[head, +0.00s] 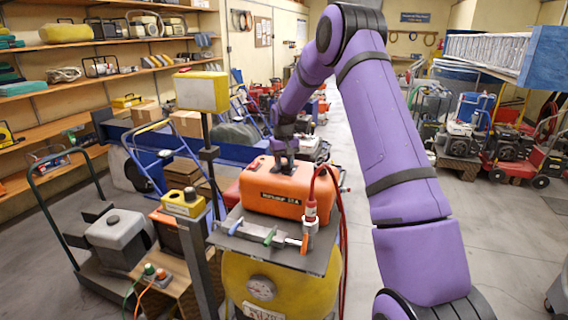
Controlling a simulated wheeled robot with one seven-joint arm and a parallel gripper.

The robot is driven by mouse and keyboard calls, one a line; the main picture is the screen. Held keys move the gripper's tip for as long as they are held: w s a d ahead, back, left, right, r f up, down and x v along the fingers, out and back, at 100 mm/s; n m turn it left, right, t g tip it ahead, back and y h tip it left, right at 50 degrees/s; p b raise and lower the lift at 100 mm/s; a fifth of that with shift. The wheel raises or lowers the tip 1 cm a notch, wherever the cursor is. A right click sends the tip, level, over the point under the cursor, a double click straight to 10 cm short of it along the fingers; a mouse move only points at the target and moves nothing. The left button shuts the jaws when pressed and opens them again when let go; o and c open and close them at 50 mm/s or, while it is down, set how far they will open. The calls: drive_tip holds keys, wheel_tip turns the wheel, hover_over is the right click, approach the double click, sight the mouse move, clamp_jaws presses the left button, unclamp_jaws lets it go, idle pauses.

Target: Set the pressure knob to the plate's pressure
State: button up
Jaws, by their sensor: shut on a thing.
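An orange compressor box (278,189) with dark lettering on its front sits on a dark plate on top of a yellow tank (237,272). My gripper (285,161) points down onto the top of this box, left of its middle line. It is shut on a small dark part there, seemingly the pressure knob, which the fingers mostly hide. The knob's marks and setting cannot be read. A white plate (262,311) with dark characters is on the tank's front, cut by the lower frame edge and too small to read surely.
A yellow-topped post (202,92) stands close left. Carts and machines line both sides; the aisle floor is clear.

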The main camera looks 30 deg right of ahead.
sight(284, 162)
idle(0.4)
drive_tip(key=o, duration=0.9)
wheel_tip(284, 162, up, 11)
drive_tip(key=shift+f, duration=0.1)
idle(0.4)
drive_tip(key=s+a+r+n+t, duration=0.1)
drive_tip(key=s+a+r, duration=0.5)
drive_tip(key=s+r, duration=0.3)
drive_tip(key=s+a+r+t, duration=0.1)
drive_tip(key=s+a+r, duration=0.55)
drive_tip(key=s, duration=0.35)
drive_tip(key=s+a+t, duration=0.1)
drive_tip(key=s+a, duration=0.1)
drive_tip(key=s, duration=0.6)
drive_tip(key=s+a+f+n+t, duration=0.1)
drive_tip(key=s+a, duration=0.1)
drive_tip(key=s, duration=0.7)
drive_tip(key=s+a+t, duration=0.1)
drive_tip(key=s+a, duration=0.1)
drive_tip(key=s, duration=0.7)
drive_tip(key=shift+f, duration=0.25)
